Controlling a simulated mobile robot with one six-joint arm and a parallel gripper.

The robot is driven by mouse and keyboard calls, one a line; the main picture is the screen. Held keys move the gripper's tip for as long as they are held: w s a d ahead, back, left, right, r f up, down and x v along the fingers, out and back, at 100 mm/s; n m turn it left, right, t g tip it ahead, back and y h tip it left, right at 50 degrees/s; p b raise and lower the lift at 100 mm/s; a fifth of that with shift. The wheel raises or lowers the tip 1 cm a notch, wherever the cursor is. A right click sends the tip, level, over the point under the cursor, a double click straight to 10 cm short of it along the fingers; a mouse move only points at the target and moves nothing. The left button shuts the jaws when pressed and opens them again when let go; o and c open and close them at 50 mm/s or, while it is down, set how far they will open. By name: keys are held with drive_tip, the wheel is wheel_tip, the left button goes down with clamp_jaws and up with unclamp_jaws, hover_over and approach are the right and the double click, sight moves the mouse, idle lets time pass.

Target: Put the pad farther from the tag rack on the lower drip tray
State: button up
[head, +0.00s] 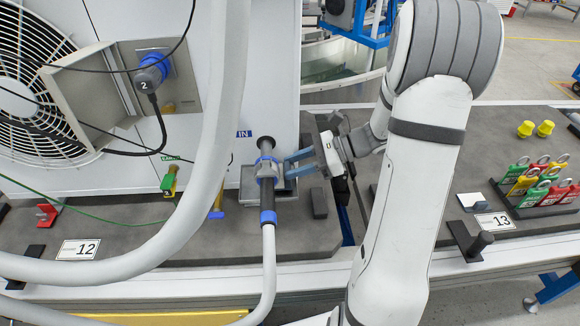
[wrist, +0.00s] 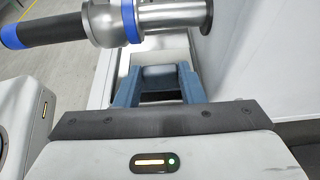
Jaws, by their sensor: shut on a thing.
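My gripper (head: 297,164) reaches in from the right beside the hose coupling, its blue fingers pointing left over the drip tray. In the wrist view, the fingers (wrist: 160,88) are shut on a grey-blue block (wrist: 160,73), which I take as the pad. In the head view the coupling and fingers largely hide it. The metal drip tray (head: 231,196) lies on the bench under the coupling, partly covered by it. I cannot tell whether the pad touches the tray. The tag rack (head: 547,210), full of coloured padlock-shaped tags, stands at the far right.
The grey hose coupling (head: 266,170) stands just left of my fingers and is close in the wrist view (wrist: 125,20). A dark block (head: 319,203) sits right of the tray. A white-topped piece (head: 472,201) lies left of the rack. Large hoses cross the left side.

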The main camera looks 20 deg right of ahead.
drive_tip(key=shift+w+a, duration=0.1)
drive_tip(key=shift+a, duration=0.8)
drive_tip(key=shift+a+f, duration=0.2)
drive_tip(key=shift+f, duration=0.1)
drive_tip(key=shift+d, duration=0.15)
drive_tip(key=shift+f, duration=0.1)
drive_tip(key=o, duration=1)
drive_tip(key=shift+o, duration=0.2)
